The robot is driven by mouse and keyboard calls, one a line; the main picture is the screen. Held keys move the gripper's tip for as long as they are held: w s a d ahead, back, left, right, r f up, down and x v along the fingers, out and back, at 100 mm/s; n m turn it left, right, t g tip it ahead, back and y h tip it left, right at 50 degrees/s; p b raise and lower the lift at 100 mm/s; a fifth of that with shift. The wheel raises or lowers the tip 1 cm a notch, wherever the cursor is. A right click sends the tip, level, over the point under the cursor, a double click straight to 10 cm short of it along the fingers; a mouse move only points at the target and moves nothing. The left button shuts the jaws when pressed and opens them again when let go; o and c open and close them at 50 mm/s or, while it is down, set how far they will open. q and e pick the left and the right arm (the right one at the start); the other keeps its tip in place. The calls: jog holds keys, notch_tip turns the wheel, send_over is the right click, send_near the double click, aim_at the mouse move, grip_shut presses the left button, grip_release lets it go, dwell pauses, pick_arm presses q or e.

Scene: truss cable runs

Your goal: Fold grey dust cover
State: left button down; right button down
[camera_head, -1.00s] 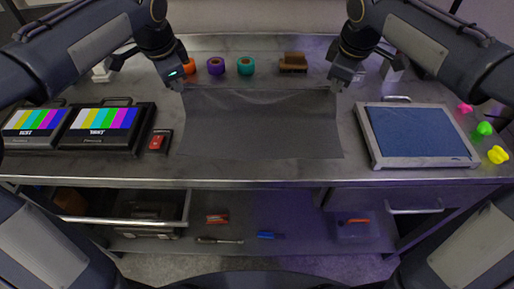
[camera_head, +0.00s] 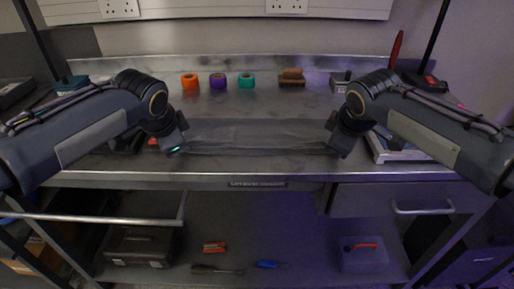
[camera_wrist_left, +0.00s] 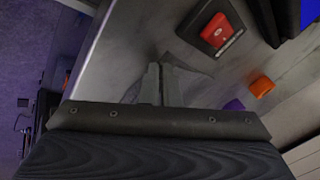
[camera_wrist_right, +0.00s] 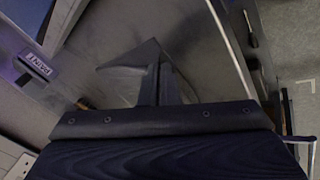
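The grey dust cover (camera_head: 255,136) lies on the metal workbench as a narrow dark strip between my two grippers, its near part doubled over toward the front edge. My left gripper (camera_head: 177,148) is at its front left corner, and my right gripper (camera_head: 338,149) is at its front right corner. In the left wrist view the fingers are together with a grey flap of the cover (camera_wrist_left: 188,68) at their tips. In the right wrist view the fingers are also together, with a pointed grey corner of the cover (camera_wrist_right: 124,64) spreading from them. The exact pinch is partly hidden.
Orange (camera_head: 190,81), purple (camera_head: 218,81) and teal (camera_head: 247,81) tape rolls and a brown brush (camera_head: 291,77) stand at the back. A red switch box (camera_wrist_left: 217,32) is left of the cover. A framed panel (camera_head: 400,152) is at right, partly behind my arm. Open shelf below.

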pick_arm(q)
jog(key=c, duration=1.3)
grip_release()
pick_arm(e)
jog(key=c, duration=1.3)
grip_release()
